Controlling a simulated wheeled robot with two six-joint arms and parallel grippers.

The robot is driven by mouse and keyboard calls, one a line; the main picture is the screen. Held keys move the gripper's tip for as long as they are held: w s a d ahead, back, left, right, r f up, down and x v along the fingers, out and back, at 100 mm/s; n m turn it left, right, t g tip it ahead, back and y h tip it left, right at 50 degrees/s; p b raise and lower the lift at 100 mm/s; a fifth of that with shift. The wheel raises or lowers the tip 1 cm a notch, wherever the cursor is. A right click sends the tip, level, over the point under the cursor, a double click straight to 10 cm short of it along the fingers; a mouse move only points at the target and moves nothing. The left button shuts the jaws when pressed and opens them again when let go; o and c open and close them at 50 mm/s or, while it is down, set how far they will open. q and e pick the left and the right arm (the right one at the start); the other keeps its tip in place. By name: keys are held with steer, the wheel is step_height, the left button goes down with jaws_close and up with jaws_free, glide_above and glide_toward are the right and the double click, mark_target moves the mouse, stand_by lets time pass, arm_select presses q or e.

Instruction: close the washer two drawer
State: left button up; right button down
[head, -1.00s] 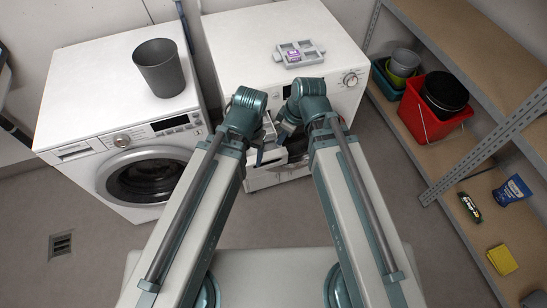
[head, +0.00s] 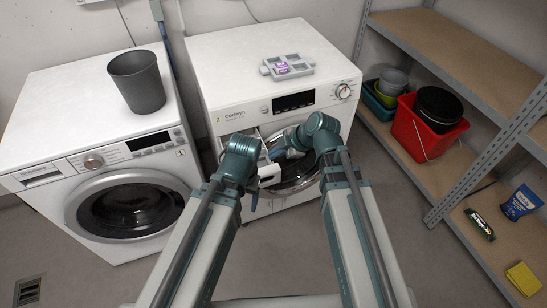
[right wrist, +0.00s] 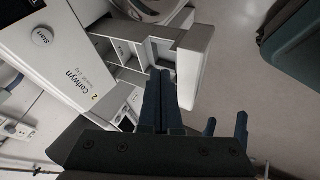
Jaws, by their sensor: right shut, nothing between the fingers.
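Washer two is the right white machine (head: 235,92), with a "2 Corlwyn" label that also shows in the right wrist view (right wrist: 88,93). Its drawer (head: 269,174) is pulled out at the upper left of the front. In the right wrist view the drawer's compartments and thick white front (right wrist: 199,60) show. My right gripper (head: 279,153) is shut and empty at the drawer. Its fingertips (right wrist: 161,74) overlap the compartments behind the drawer front; contact is unclear. My left gripper (head: 254,199) is beside the drawer, partly hidden by its wrist; its two fingers show apart in the right wrist view (right wrist: 225,128).
The left washer (head: 60,110) carries a grey bin (head: 138,82). A grey tray (head: 289,67) with a purple item lies on washer two. The washer's round door (head: 297,176) is below the drawer. A shelf rack (head: 425,178) with a red bucket (head: 412,132) stands right.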

mark_target(263, 166)
steer(key=b+x, duration=0.5)
steer(key=x, duration=0.2)
steer(key=shift+w+a+f, duration=0.1)
steer(key=shift+a+f, duration=0.1)
steer(key=shift+f, duration=0.15)
steer(key=shift+w, duration=0.1)
steer(key=w+a, duration=0.1)
steer(key=w, duration=0.3)
steer(key=w+a, duration=0.1)
steer(key=w, duration=0.3)
steer(key=w+a, duration=0.2)
steer(key=w, duration=0.2)
steer(key=shift+s, duration=0.15)
steer(key=shift+r, duration=0.1)
